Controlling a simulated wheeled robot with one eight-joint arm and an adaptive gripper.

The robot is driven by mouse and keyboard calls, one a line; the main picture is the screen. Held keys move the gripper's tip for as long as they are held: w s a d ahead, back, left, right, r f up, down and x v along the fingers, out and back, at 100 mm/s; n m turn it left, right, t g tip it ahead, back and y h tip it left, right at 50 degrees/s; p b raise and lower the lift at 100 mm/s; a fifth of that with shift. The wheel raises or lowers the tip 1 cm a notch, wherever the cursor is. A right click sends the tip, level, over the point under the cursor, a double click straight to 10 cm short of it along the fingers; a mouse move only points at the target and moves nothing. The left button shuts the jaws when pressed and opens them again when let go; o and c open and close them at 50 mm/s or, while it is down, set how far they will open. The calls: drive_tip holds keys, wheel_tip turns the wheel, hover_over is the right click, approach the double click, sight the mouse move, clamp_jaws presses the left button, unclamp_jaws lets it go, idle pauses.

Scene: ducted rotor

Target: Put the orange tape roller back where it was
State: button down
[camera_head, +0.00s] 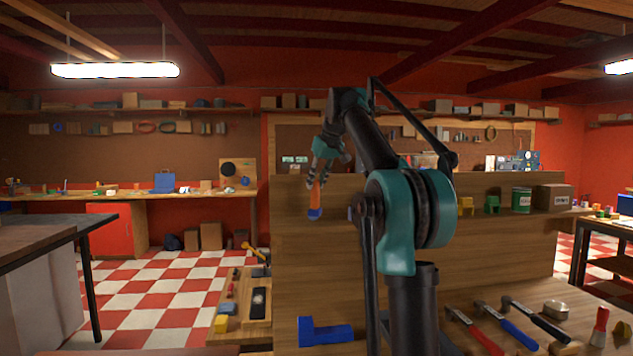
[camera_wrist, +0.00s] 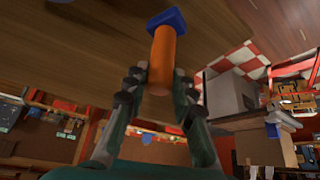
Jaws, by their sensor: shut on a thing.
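The orange tape roller (camera_head: 316,198) hangs from my gripper (camera_head: 320,175) in the head view, in front of the upright wooden panel (camera_head: 300,250). Its orange handle points down, and its blue end is lowest. In the wrist view the orange handle of the roller (camera_wrist: 163,52) lies between the two fingers of my gripper (camera_wrist: 160,80), and the blue end is beyond the fingertips. My gripper is shut on the handle. The roller is held well above the bench. I cannot tell whether its blue end touches the panel.
A blue angled piece (camera_head: 325,333) is low at the panel's foot. Hammers (camera_head: 520,330) and other tools lie on the bench at right. A ledge on the right holds a green can (camera_head: 521,200) and a box (camera_head: 554,197). A tool board (camera_head: 242,305) is at left.

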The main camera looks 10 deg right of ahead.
drive_tip(key=shift+f, duration=0.35)
drive_tip(key=c, duration=1.2)
unclamp_jaws()
